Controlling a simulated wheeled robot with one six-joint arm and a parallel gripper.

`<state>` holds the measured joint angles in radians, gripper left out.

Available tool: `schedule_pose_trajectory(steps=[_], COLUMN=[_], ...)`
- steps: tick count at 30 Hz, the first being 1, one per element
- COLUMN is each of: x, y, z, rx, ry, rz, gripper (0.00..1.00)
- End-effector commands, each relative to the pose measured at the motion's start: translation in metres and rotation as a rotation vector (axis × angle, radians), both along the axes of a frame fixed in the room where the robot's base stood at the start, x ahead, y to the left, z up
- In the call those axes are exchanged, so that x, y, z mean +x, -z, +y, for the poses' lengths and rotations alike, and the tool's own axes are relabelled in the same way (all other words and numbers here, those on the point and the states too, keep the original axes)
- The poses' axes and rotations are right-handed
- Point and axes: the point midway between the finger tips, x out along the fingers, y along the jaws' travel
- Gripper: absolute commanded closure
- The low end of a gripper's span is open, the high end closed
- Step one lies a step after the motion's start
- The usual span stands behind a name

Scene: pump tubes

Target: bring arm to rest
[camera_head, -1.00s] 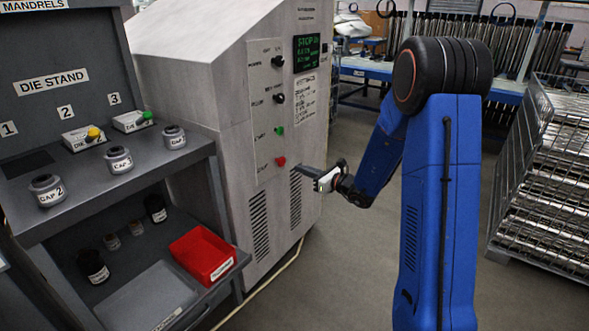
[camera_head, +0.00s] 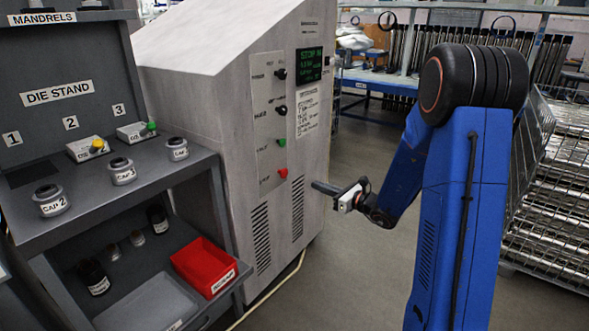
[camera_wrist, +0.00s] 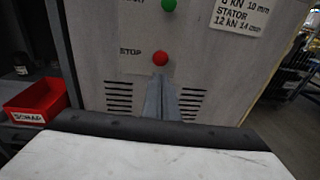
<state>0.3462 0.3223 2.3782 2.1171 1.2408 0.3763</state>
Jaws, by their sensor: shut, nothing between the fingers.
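My gripper (camera_head: 328,188) is in front of the grey machine, pointing left toward its control panel. It is shut and empty, with its fingers together. The wrist view shows the closed fingers (camera_wrist: 160,98) just below the red stop button (camera_wrist: 160,58). The fingers overlap the panel in that picture, and I cannot tell the exact gap. The red button (camera_head: 283,173) and the green button (camera_head: 281,142) show on the panel in the head view, left of the gripper. My blue arm is bent, with its upper part at the right.
The die stand (camera_head: 66,226) at left holds caps and two labelled blocks on its upper shelf. A red scrap bin (camera_head: 204,266) sits on its lower shelf. A wire rack (camera_head: 552,200) with metal tubes stands at right. Floor between machine and arm is clear.

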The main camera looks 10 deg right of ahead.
Motion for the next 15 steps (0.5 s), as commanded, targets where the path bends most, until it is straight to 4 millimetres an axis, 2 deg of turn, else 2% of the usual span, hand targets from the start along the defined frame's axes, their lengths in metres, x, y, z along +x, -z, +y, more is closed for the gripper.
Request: schedule_pose_trajectory(steps=[4,8,15], x=[-0.005,-0.026,-0.099], y=[-0.006,-0.023,-0.053], z=[0.008,0.036,0.102], rx=[-0.020,-0.098,-0.342], ry=[-0.028,-0.126,-0.403], rz=[-0.009,-0.039,-0.132], gripper=[1.00,1.00,1.00])
